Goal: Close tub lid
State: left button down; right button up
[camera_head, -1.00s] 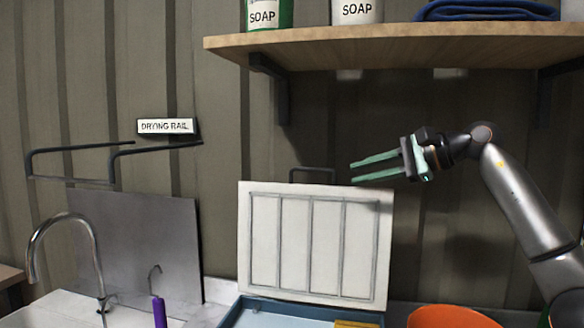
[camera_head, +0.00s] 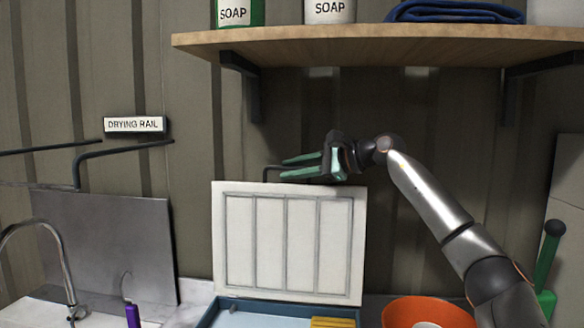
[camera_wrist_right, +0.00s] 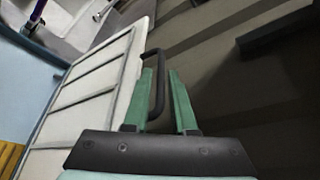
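The tub lid (camera_head: 289,242) is a pale ribbed panel standing upright at the back of the blue tub (camera_head: 240,308). A dark handle (camera_head: 268,172) sticks up from its top edge. My right gripper (camera_head: 283,167) is open at the handle, its green fingers pointing left. In the right wrist view the handle (camera_wrist_right: 157,85) shows between or just beside the open fingers (camera_wrist_right: 162,75); contact cannot be told. The lid (camera_wrist_right: 85,100) also shows there, left of the fingers. My left gripper is not in view.
A wooden shelf (camera_head: 400,44) with soap containers and a folded blue cloth (camera_head: 455,12) hangs above my right arm. An orange bowl (camera_head: 425,312) stands right of the tub. A tap (camera_head: 62,262) and drying rail (camera_head: 120,150) are at left.

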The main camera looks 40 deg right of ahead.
jog(key=shift+w, duration=0.15)
jog(key=shift+c, duration=0.2)
grip_shut()
dwell(1.2)
